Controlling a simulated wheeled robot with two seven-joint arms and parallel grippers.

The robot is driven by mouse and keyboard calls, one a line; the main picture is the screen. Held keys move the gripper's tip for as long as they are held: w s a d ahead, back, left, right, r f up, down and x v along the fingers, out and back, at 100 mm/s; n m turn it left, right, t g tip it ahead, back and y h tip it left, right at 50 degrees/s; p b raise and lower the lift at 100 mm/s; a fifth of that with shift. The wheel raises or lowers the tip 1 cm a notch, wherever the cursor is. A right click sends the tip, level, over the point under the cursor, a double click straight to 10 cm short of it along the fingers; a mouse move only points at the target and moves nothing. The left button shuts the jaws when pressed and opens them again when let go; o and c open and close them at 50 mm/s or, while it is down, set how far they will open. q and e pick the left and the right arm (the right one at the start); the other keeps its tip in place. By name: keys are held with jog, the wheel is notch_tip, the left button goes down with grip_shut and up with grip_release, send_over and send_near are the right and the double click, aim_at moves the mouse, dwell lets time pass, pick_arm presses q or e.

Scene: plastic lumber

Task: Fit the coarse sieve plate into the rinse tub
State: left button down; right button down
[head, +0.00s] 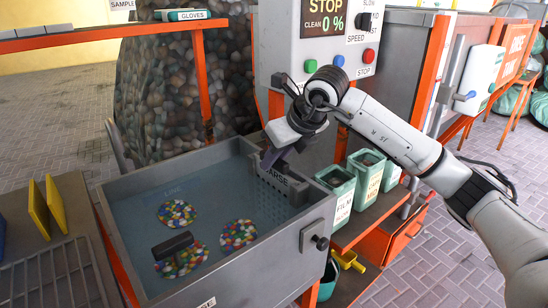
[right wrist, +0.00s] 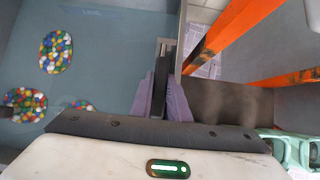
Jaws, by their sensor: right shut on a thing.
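The coarse sieve plate (head: 281,184) is dark grey, marked "COARSE", with a row of holes. It stands upright on edge at the right inner side of the rinse tub (head: 205,290); I cannot tell whether it is seated. My right gripper (head: 272,157) is shut on its upper edge. In the right wrist view, the purple fingers (right wrist: 164,103) close on the plate (right wrist: 161,76), seen edge-on as a dark strip. The tub holds water and several piles of coloured pellets (head: 238,234). My left gripper is out of view.
A dark T-shaped handle (head: 172,245) stands over one pellet pile in the tub. Labelled green bins (head: 338,190) stand right of the tub. The control box (head: 330,45) rises behind my right gripper. Yellow plates (head: 38,209) stand on the left bench.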

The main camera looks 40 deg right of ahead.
jog(key=shift+f, duration=0.15)
jog(key=c, duration=1.6)
grip_release()
jog(key=shift+d, duration=0.2)
jog(key=v, duration=1)
jog(key=shift+s+a+p, duration=0.15)
jog(key=shift+a+p, duration=0.2)
jog(key=shift+p, duration=0.05)
